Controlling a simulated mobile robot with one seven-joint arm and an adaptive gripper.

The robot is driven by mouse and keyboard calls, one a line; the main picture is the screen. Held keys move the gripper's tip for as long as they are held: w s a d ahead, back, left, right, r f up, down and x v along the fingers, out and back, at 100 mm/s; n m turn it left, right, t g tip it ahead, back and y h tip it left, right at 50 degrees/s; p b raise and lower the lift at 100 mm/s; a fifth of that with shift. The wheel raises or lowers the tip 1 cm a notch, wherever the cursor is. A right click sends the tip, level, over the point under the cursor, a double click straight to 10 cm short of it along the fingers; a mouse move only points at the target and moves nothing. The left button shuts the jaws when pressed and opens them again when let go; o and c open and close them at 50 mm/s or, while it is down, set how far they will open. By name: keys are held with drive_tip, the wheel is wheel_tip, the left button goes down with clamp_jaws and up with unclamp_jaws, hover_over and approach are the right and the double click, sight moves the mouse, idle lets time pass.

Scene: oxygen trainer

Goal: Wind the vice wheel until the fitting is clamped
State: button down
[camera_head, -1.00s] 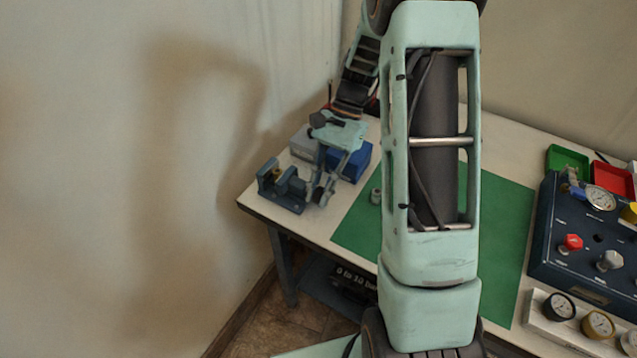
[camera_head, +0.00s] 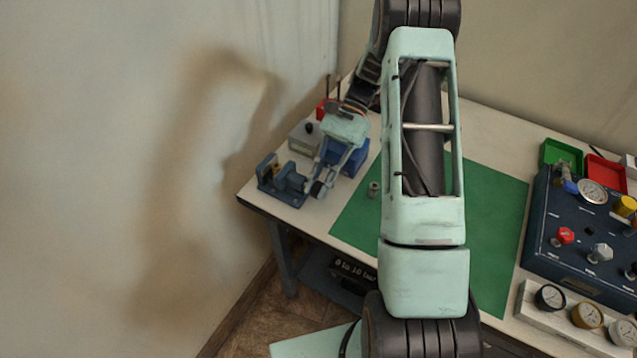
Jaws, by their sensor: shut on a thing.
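The blue vice (camera_head: 268,183) stands at the left corner of the table. A small brass-coloured piece, probably the fitting (camera_head: 278,171), shows between its jaws; whether the jaws press on it is too small to tell. The dark vice wheel (camera_head: 317,188) is at the vice's right end, partly covered by my fingers. My gripper (camera_head: 320,182) reaches down from the back right and is shut on the wheel.
A grey box (camera_head: 303,137) and a blue box stand close behind my gripper. A small grey cylinder (camera_head: 374,190) stands on the green mat (camera_head: 352,222). The gauge panel (camera_head: 578,262) and a gauge rack are at the right. My arm hides the middle.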

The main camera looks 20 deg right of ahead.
drive_tip(key=shift+s+d, duration=0.1)
drive_tip(key=shift+d, duration=0.1)
drive_tip(key=c, duration=2.2)
unclamp_jaws()
drive_tip(key=shift+o, duration=0.2)
drive_tip(key=v, duration=1.2)
